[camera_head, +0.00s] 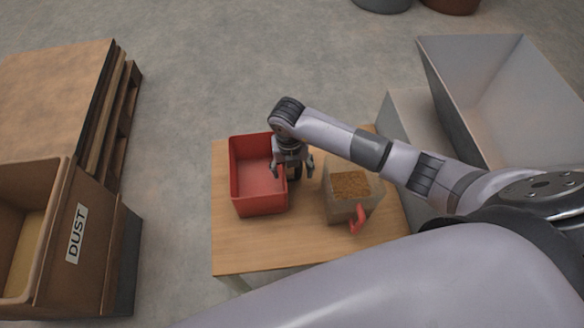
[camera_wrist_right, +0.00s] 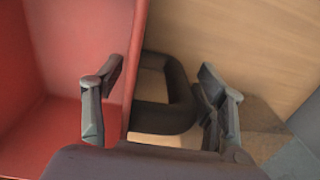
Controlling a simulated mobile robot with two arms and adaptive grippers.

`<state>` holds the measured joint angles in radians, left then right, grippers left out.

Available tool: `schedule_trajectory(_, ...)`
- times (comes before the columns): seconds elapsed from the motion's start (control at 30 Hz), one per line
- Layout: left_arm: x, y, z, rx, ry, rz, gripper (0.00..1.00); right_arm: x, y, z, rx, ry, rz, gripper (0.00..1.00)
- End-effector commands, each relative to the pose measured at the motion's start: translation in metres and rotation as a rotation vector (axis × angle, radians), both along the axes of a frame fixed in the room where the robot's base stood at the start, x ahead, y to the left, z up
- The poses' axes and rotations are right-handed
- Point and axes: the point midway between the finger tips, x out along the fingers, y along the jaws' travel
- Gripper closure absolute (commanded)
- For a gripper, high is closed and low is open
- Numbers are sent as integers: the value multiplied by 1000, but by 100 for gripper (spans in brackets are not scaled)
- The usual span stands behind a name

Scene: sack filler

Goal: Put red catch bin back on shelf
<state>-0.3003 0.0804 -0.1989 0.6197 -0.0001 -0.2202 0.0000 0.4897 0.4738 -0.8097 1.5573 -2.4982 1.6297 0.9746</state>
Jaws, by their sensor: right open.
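The red catch bin (camera_head: 261,206) stands upright and looks empty on the wooden table in the head view. Its red wall (camera_wrist_right: 85,35) fills the left of the right wrist view. A dark loop handle (camera_wrist_right: 186,98) sticks out from the bin's right side. My right gripper (camera_head: 291,171) is open at that side, seen from above. In the wrist view one finger is on the bin's inner side and the other lies beyond the handle, so the fingers straddle the wall and handle. Whether they touch is unclear. My left gripper is not in view. No shelf is clearly visible.
A box-like scoop (camera_head: 340,210) with brown grain and a red handle stands on the table (camera_head: 240,255), right of the bin. A brown DUST bin (camera_head: 50,240) and stacked boards (camera_head: 60,80) are at left. A grey metal hopper (camera_head: 480,85) is at right.

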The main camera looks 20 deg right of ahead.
Motion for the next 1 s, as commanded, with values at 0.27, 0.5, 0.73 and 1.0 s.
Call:
schedule_trajectory(0.27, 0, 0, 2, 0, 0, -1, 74, 1, 0, 14, 0, -3, 0, 35)
schedule_trajectory(0.5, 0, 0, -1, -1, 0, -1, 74, 3, 2, 65, 0, -6, 1, 35)
schedule_trajectory(0.73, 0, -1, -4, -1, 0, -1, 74, 3, 4, 107, 0, -4, 1, 35)
schedule_trajectory(1.0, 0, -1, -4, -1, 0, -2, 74, 2, 5, 123, 0, 0, 0, 35)
